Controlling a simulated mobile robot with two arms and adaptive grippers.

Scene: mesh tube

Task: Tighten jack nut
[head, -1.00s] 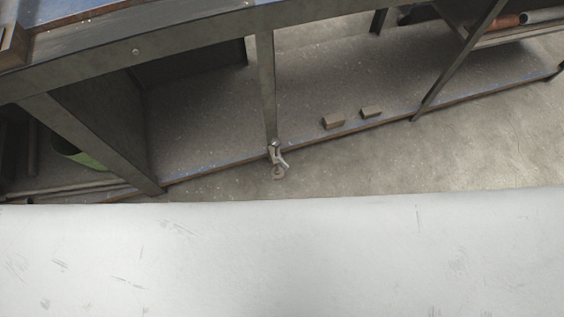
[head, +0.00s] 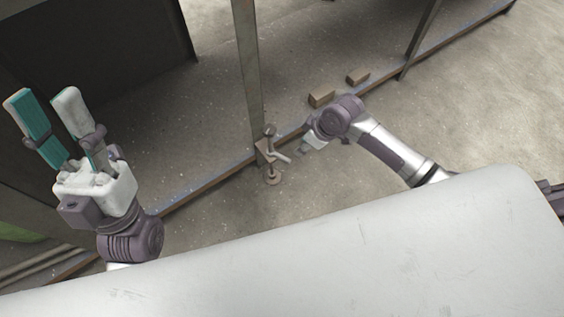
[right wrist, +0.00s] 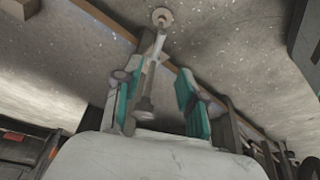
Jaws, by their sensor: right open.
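The jack (head: 269,150) stands at the foot of the metal post, with a round foot plate (head: 272,178) on the floor and a pale handle bar (head: 282,157) sticking out to the right. My right gripper (head: 303,150) is just right of the jack, its fingers mostly hidden in the head view. In the right wrist view, my right gripper (right wrist: 155,88) is open, and the jack's bar (right wrist: 150,72) shows between its fingers, nearer the left one. I see no contact. The nut itself is hard to tell apart. My left gripper (head: 44,102) is raised, open and empty.
The metal post (head: 246,70) rises directly above the jack. A low shelf edge (head: 200,190) runs along the floor behind it. Two small blocks (head: 321,98) (head: 358,77) lie on the shelf.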

